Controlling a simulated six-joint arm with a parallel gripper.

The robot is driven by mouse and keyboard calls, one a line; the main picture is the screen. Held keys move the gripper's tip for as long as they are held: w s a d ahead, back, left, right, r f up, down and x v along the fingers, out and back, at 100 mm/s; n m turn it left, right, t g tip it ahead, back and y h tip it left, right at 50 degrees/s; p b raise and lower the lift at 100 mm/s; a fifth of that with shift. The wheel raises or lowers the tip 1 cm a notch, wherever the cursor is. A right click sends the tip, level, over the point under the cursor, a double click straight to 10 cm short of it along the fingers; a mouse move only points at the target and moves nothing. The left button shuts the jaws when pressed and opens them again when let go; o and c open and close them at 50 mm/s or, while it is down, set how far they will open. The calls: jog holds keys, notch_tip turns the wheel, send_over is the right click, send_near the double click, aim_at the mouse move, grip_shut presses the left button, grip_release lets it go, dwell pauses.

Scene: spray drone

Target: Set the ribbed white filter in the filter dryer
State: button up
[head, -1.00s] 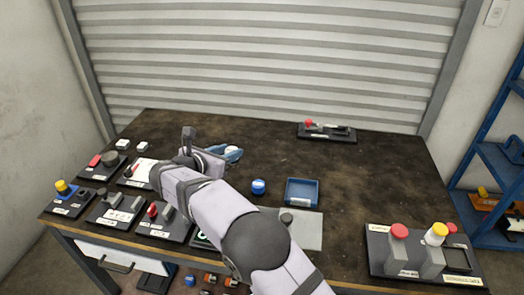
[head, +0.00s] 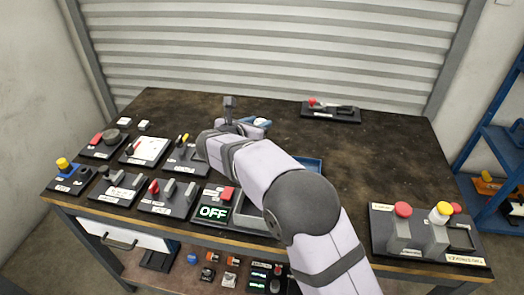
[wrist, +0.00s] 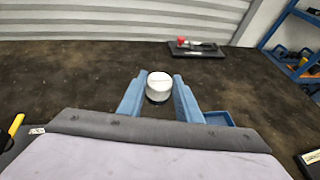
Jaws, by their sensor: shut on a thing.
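The ribbed white filter (wrist: 159,85), a short white cylinder with a dark lower edge, sits between the two blue fingers of my gripper (wrist: 159,92) in the wrist view. The gripper is shut on it. In the head view my gripper (head: 258,122) is over the far middle-left of the table, and my own wrist mostly hides the filter. A unit with an "OFF" display (head: 212,212), a red button and a grey tray (head: 250,217) stands at the front edge, partly behind my arm. I cannot tell whether this is the filter dryer.
Several switch and lever panels (head: 165,197) crowd the table's left side. A blue tray (head: 315,163) is partly behind my arm. A black tool board (head: 331,111) lies at the back, and a red-and-yellow-knobbed stand (head: 420,235) is front right. The right middle is clear.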

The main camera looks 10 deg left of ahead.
jog(key=shift+f, duration=5)
jog(key=shift+f+b, duration=0.2)
jog(key=shift+b, duration=0.2)
jog(key=o, duration=1)
jog(key=shift+r, duration=0.1)
jog(key=shift+r, duration=0.15)
jog(key=v, duration=1.1)
jog(key=shift+s+b, duration=0.25)
jog(key=shift+b, duration=0.1)
jog(key=shift+o, duration=0.6)
jog(key=shift+s+r, duration=0.15)
jog(key=shift+s, duration=0.15)
